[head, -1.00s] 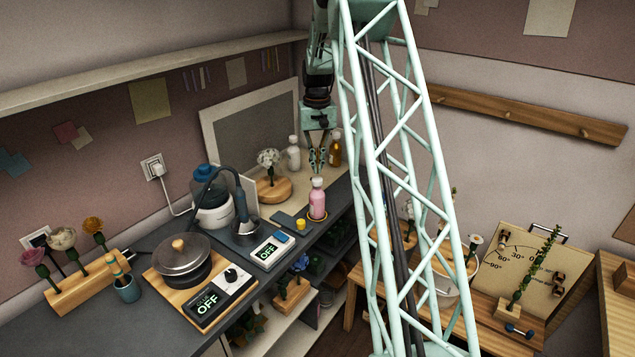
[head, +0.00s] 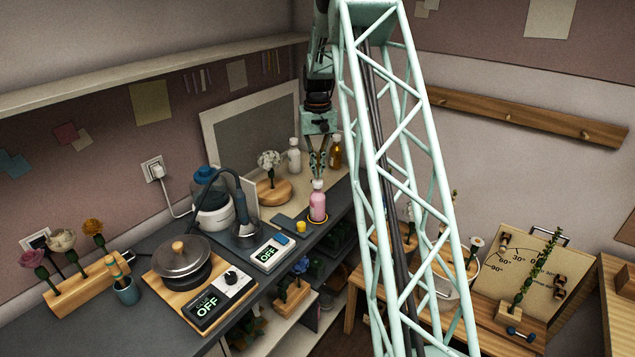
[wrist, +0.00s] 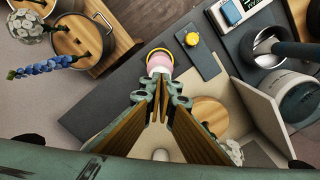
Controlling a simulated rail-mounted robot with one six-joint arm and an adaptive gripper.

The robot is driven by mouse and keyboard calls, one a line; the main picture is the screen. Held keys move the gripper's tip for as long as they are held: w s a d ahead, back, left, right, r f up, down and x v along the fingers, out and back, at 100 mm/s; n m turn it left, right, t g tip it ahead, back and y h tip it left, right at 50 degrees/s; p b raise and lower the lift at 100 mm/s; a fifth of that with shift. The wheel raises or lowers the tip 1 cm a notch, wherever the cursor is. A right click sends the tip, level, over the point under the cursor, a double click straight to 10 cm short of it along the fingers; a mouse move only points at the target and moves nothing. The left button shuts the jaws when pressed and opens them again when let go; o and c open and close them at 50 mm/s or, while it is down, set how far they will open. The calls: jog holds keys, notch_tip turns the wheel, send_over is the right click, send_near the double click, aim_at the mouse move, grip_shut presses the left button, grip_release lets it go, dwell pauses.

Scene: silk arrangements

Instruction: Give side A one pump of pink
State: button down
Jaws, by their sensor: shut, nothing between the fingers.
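The pink pump bottle (head: 317,206) stands upright on a yellow-rimmed round spot near the edge of the dark counter. It also shows in the wrist view (wrist: 159,64), just beyond my fingertips. My gripper (head: 318,176) is shut and empty, pointing down directly over the bottle's white top. In the wrist view, the fingertips (wrist: 160,84) overlap the bottle's top, which they partly hide. I cannot tell whether they touch it. No marking for side A is readable in these frames.
A white bottle (head: 294,155) and an amber bottle (head: 335,152) stand behind. A white flower (head: 269,160) stands on a round wooden base to the left.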

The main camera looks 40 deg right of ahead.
aim_at(318, 180)
jog(key=shift+f+b, duration=0.7)
jog(key=shift+f, duration=0.85)
dwell(0.5)
jog(key=shift+r, duration=0.5)
jog(key=shift+r+p, duration=0.1)
jog(key=shift+p, duration=0.2)
jog(key=shift+r+p, duration=1.1)
jog(key=shift+r, duration=1.3)
jog(key=shift+r, duration=0.1)
notch_tip(318, 180, up, 12)
dwell(0.5)
